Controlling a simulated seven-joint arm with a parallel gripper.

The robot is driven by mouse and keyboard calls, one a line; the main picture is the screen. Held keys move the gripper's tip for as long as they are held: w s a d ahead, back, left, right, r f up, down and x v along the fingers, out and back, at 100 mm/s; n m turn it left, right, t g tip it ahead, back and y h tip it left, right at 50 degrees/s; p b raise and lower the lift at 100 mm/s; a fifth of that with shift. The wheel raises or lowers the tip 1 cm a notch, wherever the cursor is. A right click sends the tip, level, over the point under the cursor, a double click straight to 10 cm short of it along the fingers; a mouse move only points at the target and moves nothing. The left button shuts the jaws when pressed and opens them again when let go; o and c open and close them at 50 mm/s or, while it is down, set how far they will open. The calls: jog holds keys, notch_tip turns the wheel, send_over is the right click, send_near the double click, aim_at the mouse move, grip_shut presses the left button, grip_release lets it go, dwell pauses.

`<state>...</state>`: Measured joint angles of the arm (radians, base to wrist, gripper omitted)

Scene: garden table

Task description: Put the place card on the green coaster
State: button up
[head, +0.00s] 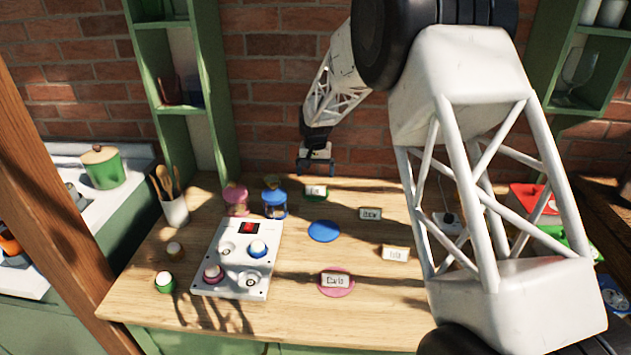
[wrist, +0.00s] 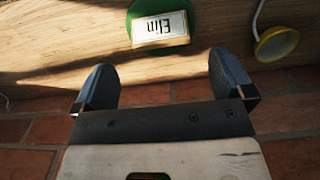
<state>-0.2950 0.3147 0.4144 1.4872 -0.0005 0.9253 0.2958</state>
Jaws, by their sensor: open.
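The green coaster (head: 322,199) lies near the back edge of the table, and a white place card (head: 316,191) rests on it. In the wrist view the coaster (wrist: 143,8) and the card (wrist: 160,29) show clearly; the card reads "Elim", upside down. My gripper (head: 316,168) is open and empty, above and just behind the coaster. In the wrist view its two fingers (wrist: 165,78) stand apart, with the card beyond them. Other place cards lie loose at the middle right (head: 370,213) and below it (head: 395,253). Another card (head: 335,280) is on the pink coaster (head: 337,292).
A blue coaster (head: 324,231) is bare at mid-table. A white panel (head: 236,262) with a red switch and coloured knobs stands left. Pink (head: 236,198) and blue-lidded jars (head: 274,204) stand left of the green coaster. My arm covers the table's right part.

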aim_at(317, 187)
jog(key=shift+r, duration=2.85)
jog(key=s+d+r+t, duration=0.1)
jog(key=s+d+r, duration=0.75)
jog(key=s, duration=0.45)
jog(key=s+d+r, duration=0.8)
jog(key=s+d, duration=0.1)
jog(key=s, duration=0.3)
jog(key=s+d+f, duration=0.1)
jog(key=s+d, duration=0.2)
jog(key=s, duration=0.7)
jog(key=s+d+f+t, duration=0.1)
jog(key=s+d, duration=0.2)
jog(key=s, duration=0.7)
jog(key=s+d+f, duration=0.1)
jog(key=s+d, duration=0.2)
jog(key=s, duration=0.8)
jog(key=shift+f+t, duration=0.2)
jog(key=shift+t, duration=0.1)
